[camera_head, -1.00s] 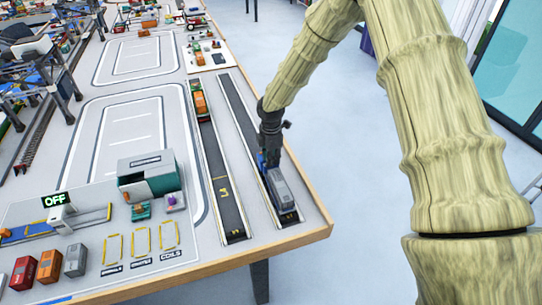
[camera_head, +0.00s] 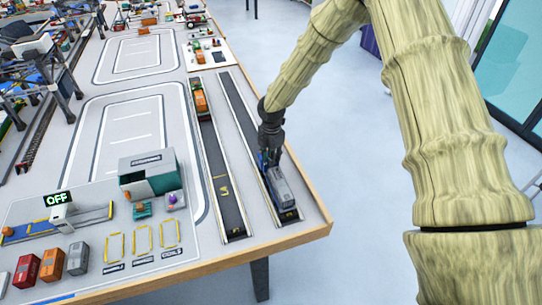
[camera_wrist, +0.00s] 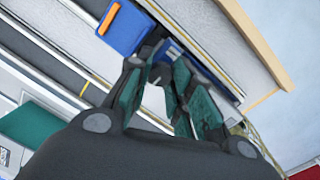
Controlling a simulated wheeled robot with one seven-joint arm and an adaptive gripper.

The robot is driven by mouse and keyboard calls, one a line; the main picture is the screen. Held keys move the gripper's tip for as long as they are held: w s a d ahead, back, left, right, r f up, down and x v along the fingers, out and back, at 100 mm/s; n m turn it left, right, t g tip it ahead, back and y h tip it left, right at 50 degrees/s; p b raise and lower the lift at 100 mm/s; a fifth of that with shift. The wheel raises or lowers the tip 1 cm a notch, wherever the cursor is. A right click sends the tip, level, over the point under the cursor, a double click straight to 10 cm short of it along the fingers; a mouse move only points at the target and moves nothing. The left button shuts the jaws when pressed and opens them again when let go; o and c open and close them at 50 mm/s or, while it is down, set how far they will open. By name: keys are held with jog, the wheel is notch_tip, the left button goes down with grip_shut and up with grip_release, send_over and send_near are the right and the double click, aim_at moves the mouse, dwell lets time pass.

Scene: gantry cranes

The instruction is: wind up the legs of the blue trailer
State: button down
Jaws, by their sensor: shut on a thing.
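The blue trailer (camera_head: 284,214) stands in the right-hand lane near the table's front right corner, with a grey container (camera_head: 281,187) on it. My gripper (camera_head: 268,158) points down at the trailer's far end and hides part of it. In the wrist view my gripper (camera_wrist: 160,83) has its green-padded fingers closed around a small grey part (camera_wrist: 158,75), which looks like a crank handle beside the blue trailer frame (camera_wrist: 176,50). The fingers cover most of this part. The trailer's legs cannot be made out.
A blue block with an orange bar (camera_wrist: 121,30) is close to my fingers. An orange-loaded vehicle (camera_head: 200,101) stands in the left lane. A green-and-grey building (camera_head: 150,175) is farther left. The table's wooden edge (camera_head: 312,192) runs close on the right, with open floor beyond.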

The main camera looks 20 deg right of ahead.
jog(key=c, duration=1.3)
grip_release()
jog(key=shift+o, duration=0.2)
notch_tip(320, 180, up, 12)
jog(key=s, duration=0.1)
jog(key=shift+a, duration=0.15)
jog(key=shift+s+f, duration=0.1)
